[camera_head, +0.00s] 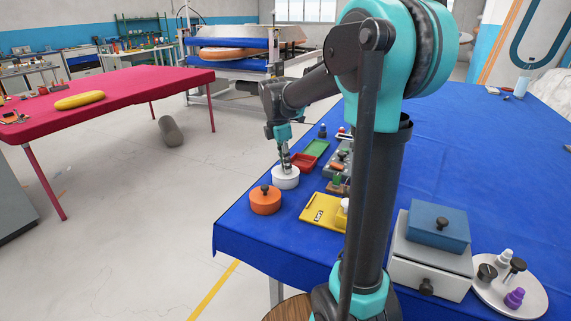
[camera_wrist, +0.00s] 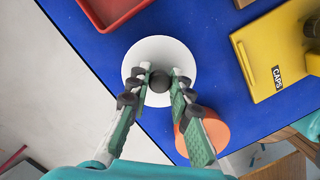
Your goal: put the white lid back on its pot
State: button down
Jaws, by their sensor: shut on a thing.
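The white lid (camera_wrist: 160,48) shows from above in the wrist view as a round disc with a dark ball knob (camera_wrist: 159,82). My gripper (camera_wrist: 158,80) is shut on that knob, one finger on each side. In the head view my gripper (camera_head: 286,163) points down onto a white round body (camera_head: 285,179) near the left edge of the blue table. The lid and the pot look like one white shape there. I cannot tell whether the lid rests fully on the rim. From above, the lid hides any pot below it.
An orange pot (camera_head: 265,203) with a dark knob stands close by. A yellow CAPS tray (camera_head: 321,212) lies to the right and a red tray (camera_head: 311,151) behind. A drawer box (camera_head: 429,262) and a round tray (camera_head: 530,299) stand farther right. The blue table's (camera_head: 234,222) edge is near.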

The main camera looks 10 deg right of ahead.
jog(key=c, duration=0.8)
grip_release()
jog(key=shift+r, duration=3.5)
